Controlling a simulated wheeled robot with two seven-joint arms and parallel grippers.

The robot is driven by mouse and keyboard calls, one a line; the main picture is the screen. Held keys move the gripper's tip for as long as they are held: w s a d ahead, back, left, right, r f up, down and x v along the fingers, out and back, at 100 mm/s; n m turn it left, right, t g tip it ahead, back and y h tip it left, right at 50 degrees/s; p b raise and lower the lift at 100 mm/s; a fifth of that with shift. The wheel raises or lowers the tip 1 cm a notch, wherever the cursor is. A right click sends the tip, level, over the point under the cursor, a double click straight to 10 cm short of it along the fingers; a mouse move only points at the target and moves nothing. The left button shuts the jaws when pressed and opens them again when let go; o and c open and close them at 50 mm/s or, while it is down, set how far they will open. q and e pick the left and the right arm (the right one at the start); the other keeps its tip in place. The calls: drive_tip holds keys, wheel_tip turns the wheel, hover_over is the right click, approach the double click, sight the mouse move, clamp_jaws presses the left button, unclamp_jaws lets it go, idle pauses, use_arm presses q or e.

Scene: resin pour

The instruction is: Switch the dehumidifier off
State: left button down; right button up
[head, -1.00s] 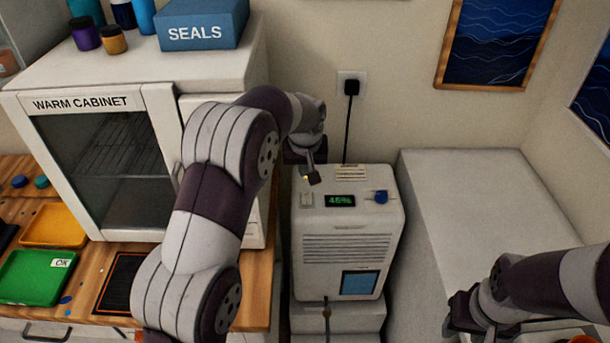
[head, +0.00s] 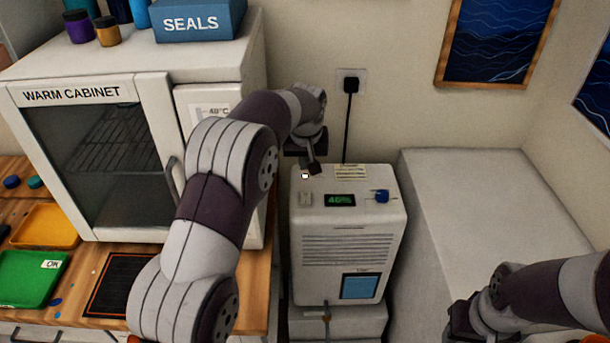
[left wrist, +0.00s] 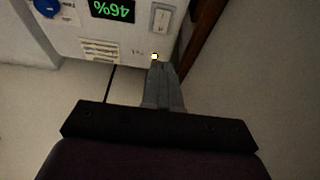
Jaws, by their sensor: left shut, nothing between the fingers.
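The white dehumidifier (head: 348,240) stands right of the cabinet. Its top panel carries a pale rocker switch (head: 305,199), a green display (head: 340,200) reading 46%, a blue knob (head: 381,196) and a small lit indicator (head: 305,176). The left wrist view also shows the switch (left wrist: 162,18), display (left wrist: 112,10) and indicator (left wrist: 154,57). My left gripper (head: 314,170) is shut and empty at the panel's back left edge, near the indicator and behind the switch. Its fingers (left wrist: 158,68) point at the panel; contact is unclear. My right gripper (head: 462,318) is low at right, its fingers not clear.
The warm cabinet (head: 157,150) stands left of the dehumidifier, beside my left arm. A black cord (head: 347,130) runs from the wall outlet (head: 351,76) behind the dehumidifier. A pale, bare block (head: 480,200) stands at right.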

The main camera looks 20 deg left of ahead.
use_arm(q)
drive_tip(key=p, duration=0.2)
approach(305, 194)
drive_tip(key=x, duration=0.5)
drive_tip(key=shift+w+a, duration=0.1)
drive_tip(key=shift+w, duration=0.1)
drive_tip(key=shift+w+f, duration=0.1)
drive_tip(key=shift+f, duration=0.65)
